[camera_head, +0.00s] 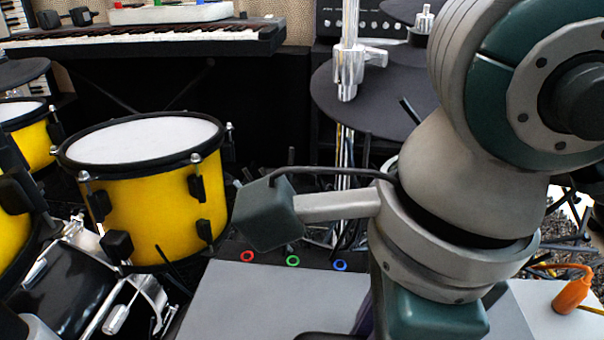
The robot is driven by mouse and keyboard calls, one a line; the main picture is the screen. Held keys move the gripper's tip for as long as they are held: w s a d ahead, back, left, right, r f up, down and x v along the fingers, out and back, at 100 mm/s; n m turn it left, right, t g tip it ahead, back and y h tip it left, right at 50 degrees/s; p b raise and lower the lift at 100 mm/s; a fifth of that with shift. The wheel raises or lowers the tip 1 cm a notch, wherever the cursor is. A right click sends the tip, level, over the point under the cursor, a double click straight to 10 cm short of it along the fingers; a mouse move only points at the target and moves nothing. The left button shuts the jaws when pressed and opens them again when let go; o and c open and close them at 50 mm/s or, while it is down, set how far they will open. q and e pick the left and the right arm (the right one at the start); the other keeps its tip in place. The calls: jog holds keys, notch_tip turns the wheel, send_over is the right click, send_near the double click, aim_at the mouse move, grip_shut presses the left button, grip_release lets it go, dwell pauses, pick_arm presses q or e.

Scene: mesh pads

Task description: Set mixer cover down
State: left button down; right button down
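A flat light-grey panel (260,297) lies across the bottom centre; I cannot tell whether it is the mixer cover or the surface of something else. A dark strip along its far edge carries a red ring (247,256), a green ring (293,261) and a blue ring (340,265). My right arm comes in from the right and hangs over the panel's right part, hiding much of it. Its wrist runs down to the bottom edge, and no fingertips show. My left gripper is not in view.
Yellow drums with white heads, the nearest one (155,215), crowd the left. A keyboard (150,36) stands at the back left. Dark round pads (365,105) and a chrome stand (348,65) are behind my arm. An orange plug (572,291) with a cable lies at right.

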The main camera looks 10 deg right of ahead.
jog(key=shift+f, duration=0.15)
jog(key=shift+f, duration=0.15)
jog(key=c, duration=0.8)
grip_release()
jog(key=shift+r, duration=0.3)
jog(key=r+p, duration=0.2)
jog(key=r, duration=0.2)
jog(key=d+r+p, duration=0.1)
jog(key=r, duration=0.2)
jog(key=r+p, duration=0.2)
jog(key=r, duration=0.2)
jog(key=shift+s+d+r+p, duration=0.2)
jog(key=shift+r+p, duration=0.1)
jog(key=shift+r, duration=0.05)
